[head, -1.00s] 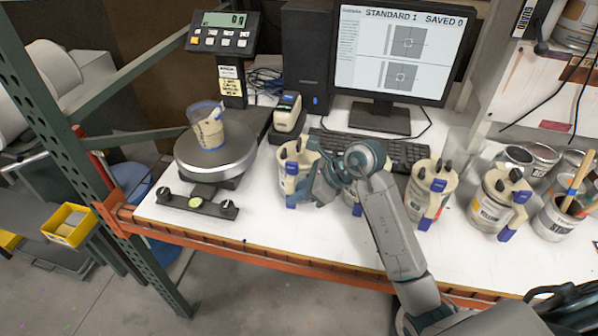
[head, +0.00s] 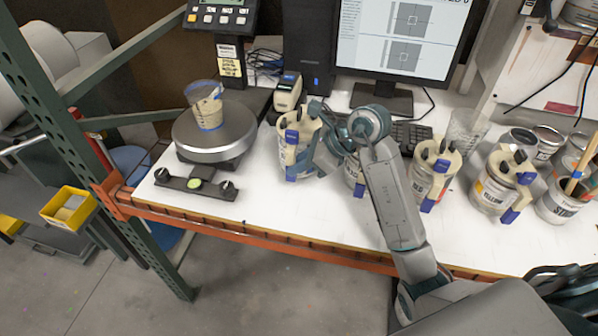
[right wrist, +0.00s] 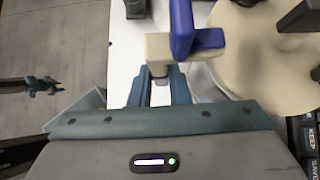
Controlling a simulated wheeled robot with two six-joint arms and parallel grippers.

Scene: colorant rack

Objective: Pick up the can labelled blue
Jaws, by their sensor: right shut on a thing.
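The leftmost can (head: 291,157), cream with a blue-ended clamp on its lid, is at the table's middle-left. I cannot read its label. My right gripper (head: 322,152) is at its right side. In the right wrist view, the right gripper's fingers (right wrist: 160,88) are shut on the cream clamp piece (right wrist: 160,46) beside a blue clamp part (right wrist: 182,28). The round lid (right wrist: 268,75) fills the upper right. I cannot tell for certain whether the can is clear of the table. My left gripper is not in view.
A second can (head: 354,178) is partly hidden behind my right arm. More clamped cans, one red-labelled (head: 424,188) and one yellow-labelled (head: 490,192), stand to the right. A scale (head: 212,137) holding a cup (head: 206,106) stands left. The monitor (head: 402,40) and keyboard are behind.

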